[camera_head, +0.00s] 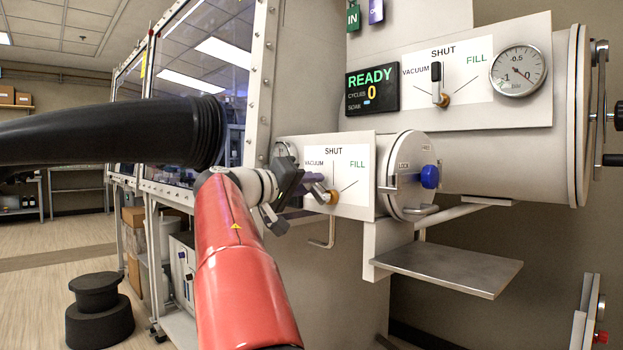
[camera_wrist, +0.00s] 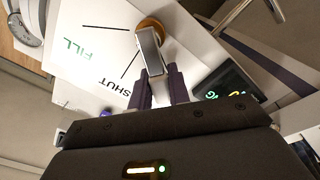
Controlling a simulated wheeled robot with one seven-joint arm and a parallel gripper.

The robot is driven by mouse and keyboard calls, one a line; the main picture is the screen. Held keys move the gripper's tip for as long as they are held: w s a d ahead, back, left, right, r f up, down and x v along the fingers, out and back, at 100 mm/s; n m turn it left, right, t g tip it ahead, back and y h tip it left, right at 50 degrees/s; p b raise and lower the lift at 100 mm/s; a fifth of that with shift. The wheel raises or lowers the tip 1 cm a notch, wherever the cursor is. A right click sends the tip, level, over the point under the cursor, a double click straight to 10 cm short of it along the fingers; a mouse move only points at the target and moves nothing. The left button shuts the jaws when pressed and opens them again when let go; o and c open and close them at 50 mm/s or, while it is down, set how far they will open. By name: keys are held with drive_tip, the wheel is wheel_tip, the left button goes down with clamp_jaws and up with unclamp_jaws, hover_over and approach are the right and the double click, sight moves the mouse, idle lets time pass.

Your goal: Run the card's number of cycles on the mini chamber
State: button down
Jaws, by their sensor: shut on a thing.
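The mini chamber's valve panel (camera_head: 352,200) reads VACUUM, SHUT and FILL; it also shows in the wrist view (camera_wrist: 100,65). Its lever has a brass hub (camera_head: 333,197) and a pale metal handle (camera_wrist: 150,52). My gripper (camera_head: 308,187) is shut on the handle, with a purple finger on each side in the wrist view (camera_wrist: 158,88). In the head view the handle points left of the hub, toward the VACUUM side; its exact angle is partly hidden. The display (camera_head: 372,89) reads READY, CYCLES 0. The mini chamber door (camera_head: 407,192) appears closed, with a blue knob (camera_head: 429,176). No readable card shows.
The large chamber (camera_head: 500,160) stands behind, its lever (camera_head: 437,82) upright toward SHUT and its gauge (camera_head: 518,71) near 0. A metal shelf (camera_head: 450,268) juts out below the mini door. A black glove sleeve (camera_head: 110,132) sticks out above my red arm.

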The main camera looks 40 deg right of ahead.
drive_tip(key=shift+w+f+n, duration=0.2)
drive_tip(key=shift+f+n, duration=0.15)
drive_tip(key=shift+n, duration=0.55)
drive_tip(key=c, duration=1.3)
unclamp_jaws()
drive_tip(key=shift+s+a+b, duration=0.15)
drive_tip(key=shift+a+b, duration=0.05)
drive_tip(key=shift+a, duration=1.75)
drive_tip(key=shift+s+a+b, duration=0.1)
drive_tip(key=shift+a+b, duration=0.1)
drive_tip(key=shift+a, duration=1.75)
